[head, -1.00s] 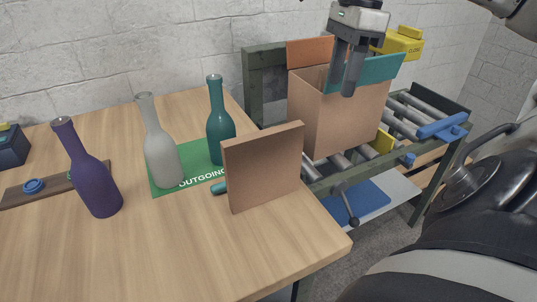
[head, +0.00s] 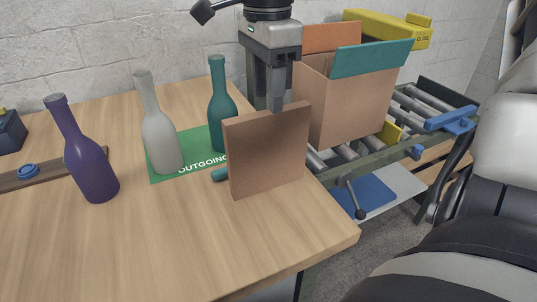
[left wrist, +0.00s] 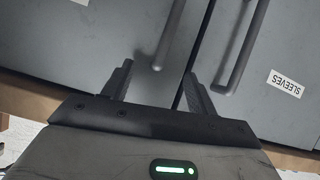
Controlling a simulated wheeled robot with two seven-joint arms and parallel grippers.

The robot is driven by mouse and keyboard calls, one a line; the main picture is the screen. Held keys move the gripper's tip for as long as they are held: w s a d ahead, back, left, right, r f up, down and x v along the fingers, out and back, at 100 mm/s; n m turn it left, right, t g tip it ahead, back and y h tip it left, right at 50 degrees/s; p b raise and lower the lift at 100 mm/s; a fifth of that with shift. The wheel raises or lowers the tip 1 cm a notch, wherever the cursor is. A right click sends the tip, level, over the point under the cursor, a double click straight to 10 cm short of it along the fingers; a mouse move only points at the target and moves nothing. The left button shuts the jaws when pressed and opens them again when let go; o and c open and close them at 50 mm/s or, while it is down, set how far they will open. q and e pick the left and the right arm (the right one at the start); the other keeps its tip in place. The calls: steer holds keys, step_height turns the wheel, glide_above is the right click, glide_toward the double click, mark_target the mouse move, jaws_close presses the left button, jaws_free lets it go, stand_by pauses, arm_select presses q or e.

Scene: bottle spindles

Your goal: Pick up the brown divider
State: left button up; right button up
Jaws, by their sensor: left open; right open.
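The brown divider (head: 268,152) is a flat square panel standing upright near the right edge of the wooden table in the head view. My right gripper (head: 276,103) points down at the divider's top edge, its fingertips just behind or over that edge. Whether it touches the panel I cannot tell. It is open and holds nothing that I can see. My left gripper (left wrist: 155,85) is open and empty in the left wrist view, in front of grey cabinet doors (left wrist: 85,50) with bar handles.
A purple bottle (head: 88,160), a grey bottle (head: 160,130) and a teal bottle (head: 220,110) stand on the table (head: 190,235); the last two are on a green OUTGOING mat (head: 170,177). An open cardboard box (head: 345,105) sits on the roller conveyor (head: 430,110) at right.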

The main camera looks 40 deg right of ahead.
mark_target(266, 112)
steer(key=f, duration=0.6)
steer(key=shift+s+a+f+b, duration=0.15)
steer(key=shift+a+f+b, duration=0.15)
steer(key=shift+f, duration=0.1)
jaws_close()
